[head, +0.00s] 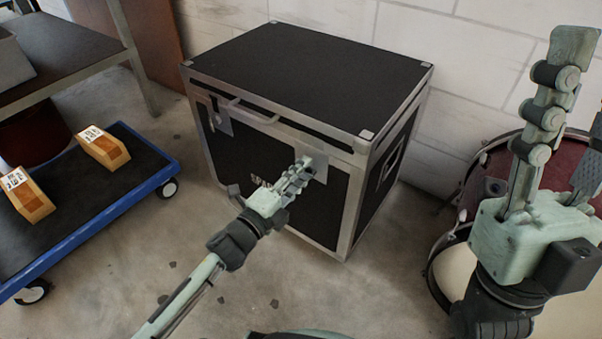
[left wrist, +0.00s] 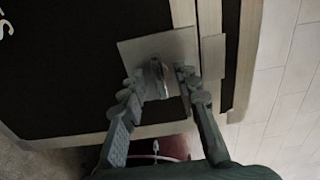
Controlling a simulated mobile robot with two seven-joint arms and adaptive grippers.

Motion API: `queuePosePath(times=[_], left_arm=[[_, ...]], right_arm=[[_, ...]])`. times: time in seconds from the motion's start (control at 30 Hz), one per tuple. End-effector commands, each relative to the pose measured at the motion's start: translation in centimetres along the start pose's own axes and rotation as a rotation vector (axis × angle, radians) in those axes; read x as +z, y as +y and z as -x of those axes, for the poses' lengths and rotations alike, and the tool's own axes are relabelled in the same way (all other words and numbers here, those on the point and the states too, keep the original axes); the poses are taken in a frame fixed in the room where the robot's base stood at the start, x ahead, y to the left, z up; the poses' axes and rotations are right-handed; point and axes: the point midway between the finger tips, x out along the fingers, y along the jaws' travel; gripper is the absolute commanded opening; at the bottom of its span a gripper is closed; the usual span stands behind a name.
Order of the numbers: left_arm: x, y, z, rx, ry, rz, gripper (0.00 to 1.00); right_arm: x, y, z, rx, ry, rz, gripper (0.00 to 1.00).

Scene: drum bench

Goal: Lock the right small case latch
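The small case (head: 300,75) is black with metal edges and stands on the floor, its lid down. Its right latch, on a light metal plate (head: 318,165), is partly hidden by my left gripper (head: 300,172). In the left wrist view, the latch (left wrist: 158,70) juts from its plate between the fingers of my left gripper (left wrist: 161,76). Those fingers are apart; the right one is nearer the latch, and I cannot tell whether either touches. The left latch (head: 220,118) is at the front left. My right gripper (head: 583,95) is raised at the right, open and empty, partly cut off by the frame.
A red drum (head: 480,185) stands right of the case, partly behind my right arm. A white wall is close behind the case.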

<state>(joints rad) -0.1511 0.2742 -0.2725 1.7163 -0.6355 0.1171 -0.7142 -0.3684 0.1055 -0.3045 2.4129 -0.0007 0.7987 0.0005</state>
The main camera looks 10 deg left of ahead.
Motion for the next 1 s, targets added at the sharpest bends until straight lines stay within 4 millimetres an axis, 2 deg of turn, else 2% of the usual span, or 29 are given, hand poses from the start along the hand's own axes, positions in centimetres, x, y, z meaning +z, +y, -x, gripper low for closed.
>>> queuePosePath(times=[0.07,0.3,0.67,1.0], left_arm=[[0.0,0.0,0.0,0.0,0.0,0.0,0.29],[0.0,0.0,0.0,0.0,0.0,0.0,0.0],[0.0,-0.1,0.1,0.001,-0.001,0.032,0.0],[0.0,-0.3,0.1,0.001,-0.001,0.244,0.0]], right_arm=[[0.0,0.0,0.0,0.0,0.0,0.0,0.4],[0.0,0.0,0.0,0.0,-0.001,0.0,0.4],[0.6,0.0,-0.4,0.0,-0.032,0.0,0.4],[4.7,-0.5,-0.8,0.0,-0.293,-0.015,0.4]])
